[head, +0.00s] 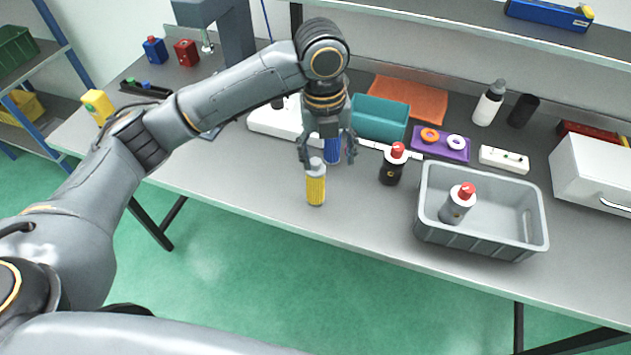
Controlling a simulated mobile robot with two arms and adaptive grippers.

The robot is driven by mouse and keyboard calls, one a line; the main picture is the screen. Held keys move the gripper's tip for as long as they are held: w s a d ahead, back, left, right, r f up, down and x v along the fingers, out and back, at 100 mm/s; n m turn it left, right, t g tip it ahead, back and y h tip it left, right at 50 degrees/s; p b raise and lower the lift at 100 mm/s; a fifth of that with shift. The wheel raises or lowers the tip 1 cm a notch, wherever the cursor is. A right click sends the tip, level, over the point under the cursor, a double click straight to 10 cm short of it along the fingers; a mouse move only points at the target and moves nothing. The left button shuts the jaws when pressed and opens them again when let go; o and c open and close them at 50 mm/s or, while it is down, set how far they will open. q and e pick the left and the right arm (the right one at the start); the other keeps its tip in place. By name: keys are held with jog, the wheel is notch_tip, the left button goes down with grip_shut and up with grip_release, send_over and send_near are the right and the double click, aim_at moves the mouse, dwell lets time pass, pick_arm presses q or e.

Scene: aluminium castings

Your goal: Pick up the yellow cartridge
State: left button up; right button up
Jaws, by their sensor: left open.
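The yellow cartridge (316,189) stands upright near the front edge of the table, with a pale grey cap on top. My left gripper (327,160) points down just behind and above it, its fingers spread to either side. The gripper is open, and the yellow cartridge is in front of the fingers, not clearly between them. A blue cylinder (333,154) shows between the fingers, partly hidden; I cannot tell whether the fingers touch it. My right gripper is not in view.
A black bottle with a red cap (391,170) stands to the right. Beyond it, a grey crate (480,243) holds a grey red-capped bottle (457,205). A teal bin (380,117) and purple tray (440,150) lie behind. The table is clear left of the cartridge.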

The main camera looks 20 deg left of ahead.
aim_at(315, 174)
pick_arm(q)
jog(key=shift+m+y, duration=0.3)
jog(key=shift+m, duration=0.5)
jog(key=a+r, duration=0.1)
jog(key=r, duration=0.1)
jog(key=w+a+r, duration=0.1)
jog(key=shift+a+r, duration=0.2)
jog(key=shift+r, duration=0.2)
jog(key=shift+a+r, duration=0.2)
jog(key=shift+a, duration=0.05)
jog(key=shift+f, duration=0.35)
notch_tip(315, 174, down, 7)
jog(key=shift+w+f+p, duration=0.1)
jog(key=shift+f+p, duration=0.1)
jog(key=shift+p, duration=0.55)
jog(key=f, duration=0.1)
jog(key=f+p, duration=0.1)
jog(key=f, duration=0.1)
jog(key=f+p, duration=0.1)
jog(key=f, duration=0.1)
jog(key=shift+w+a, duration=0.1)
jog(key=shift+w, duration=0.2)
jog(key=shift+f, duration=0.2)
jog(key=c, duration=1.3)
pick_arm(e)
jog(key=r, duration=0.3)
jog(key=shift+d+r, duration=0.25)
